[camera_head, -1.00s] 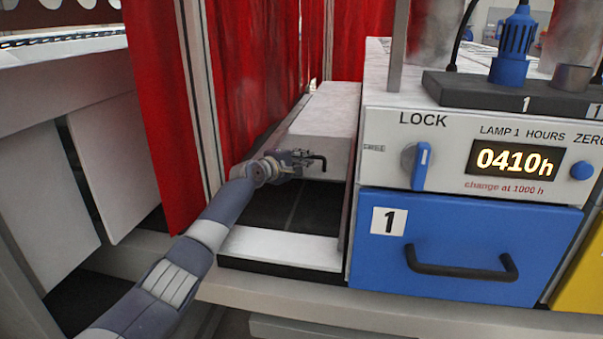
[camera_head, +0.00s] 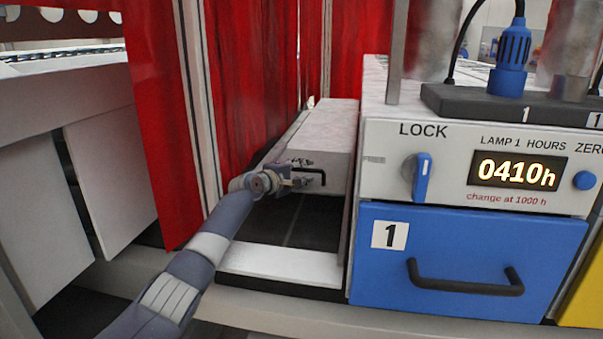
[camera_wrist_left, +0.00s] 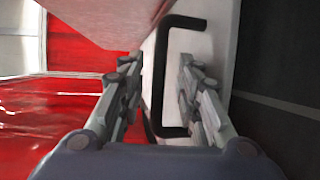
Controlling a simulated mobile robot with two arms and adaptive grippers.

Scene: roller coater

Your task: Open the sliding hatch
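The sliding hatch (camera_head: 325,145) is a pale grey block with a black bar handle (camera_head: 322,174) on its front end, left of the lamp unit. A dark opening lies in front of it, with a white sill at the near edge. My left gripper (camera_head: 302,182) is at the handle. In the left wrist view its fingers (camera_wrist_left: 162,78) are spread apart, one on each side of the black handle (camera_wrist_left: 160,85). The handle lies between them, with visible gaps. The hatch front (camera_wrist_left: 220,50) shows behind. My right gripper is not in view.
A red curtain (camera_head: 250,80) hangs close on the left of the hatch, with a pale post beside it. On the right are a blue drawer (camera_head: 470,255) marked 1, a blue lock knob (camera_head: 421,177) and a lit display (camera_head: 517,172) reading 0410h.

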